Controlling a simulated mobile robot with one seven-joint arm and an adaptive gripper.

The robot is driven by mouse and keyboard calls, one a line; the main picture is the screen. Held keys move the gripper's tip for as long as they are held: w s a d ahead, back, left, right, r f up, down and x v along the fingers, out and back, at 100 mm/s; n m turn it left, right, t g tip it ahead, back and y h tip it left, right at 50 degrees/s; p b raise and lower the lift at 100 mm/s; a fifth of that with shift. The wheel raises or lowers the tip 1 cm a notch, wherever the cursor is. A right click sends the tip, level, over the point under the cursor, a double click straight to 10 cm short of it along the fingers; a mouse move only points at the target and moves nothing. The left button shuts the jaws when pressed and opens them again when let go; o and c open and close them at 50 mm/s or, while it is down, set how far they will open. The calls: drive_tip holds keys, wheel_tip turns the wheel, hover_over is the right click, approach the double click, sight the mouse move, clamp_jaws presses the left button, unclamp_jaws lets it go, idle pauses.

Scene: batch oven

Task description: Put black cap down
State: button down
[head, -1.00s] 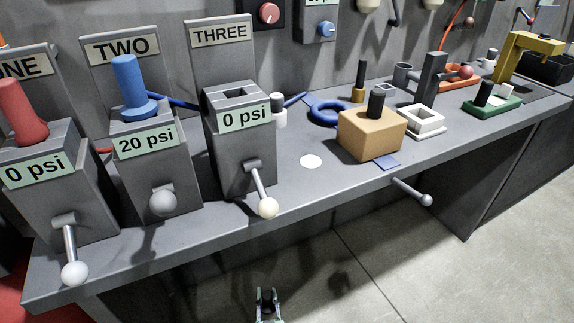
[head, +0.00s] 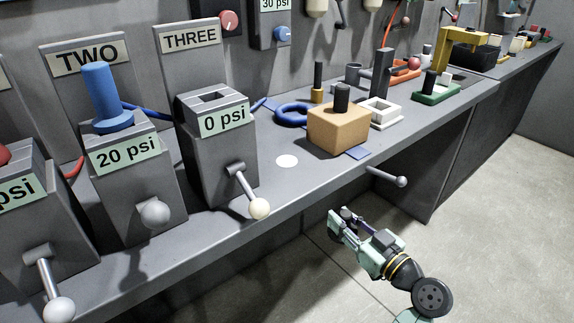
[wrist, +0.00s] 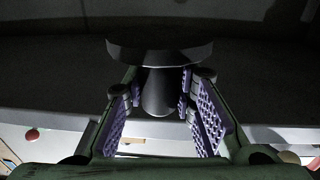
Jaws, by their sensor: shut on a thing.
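In the wrist view my gripper (wrist: 158,100) is shut on the black cap (wrist: 160,48), a dark cap with a wide disc and a narrower stem. The stem sits between the purple ridged finger pads, and the disc is beyond the fingertips. In the head view my gripper (head: 348,220) is in front of the bench's front edge, low and right of station THREE. The cap is too small and dark there to make out clearly.
The grey bench (head: 262,184) has a white round spot (head: 287,161) right of station THREE (head: 215,130). A tan block (head: 338,130) with a black peg stands beyond it. A lever (head: 388,177) sticks out from the bench front. Station TWO holds a blue cap (head: 102,98).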

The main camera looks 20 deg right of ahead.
drive_tip(key=shift+n+y, duration=0.3)
drive_tip(key=shift+n, duration=0.1)
drive_tip(key=s+r, duration=0.1)
drive_tip(key=r, duration=0.6)
drive_tip(key=s+r, duration=0.1)
drive_tip(key=r, duration=0.2)
drive_tip(key=shift+s+a+r+b, duration=0.25)
drive_tip(key=shift+s+r+b, duration=0.05)
drive_tip(key=shift+r, duration=0.05)
wheel_tip(320, 180, up, 8)
drive_tip(key=m+h+p, duration=0.1)
drive_tip(key=p, duration=0.2)
hover_over(295, 167)
drive_tip(key=shift+r, duration=0.2)
wheel_tip(295, 167, down, 3)
drive_tip(key=shift+f+p, duration=0.15)
drive_tip(key=shift+p, duration=0.45)
drive_tip(key=shift+f, duration=0.1)
drive_tip(key=shift+f+b, duration=0.25)
drive_tip(key=shift+b, duration=0.1)
drive_tip(key=c, duration=1.3)
unclamp_jaws()
drive_tip(key=shift+r, duration=0.1)
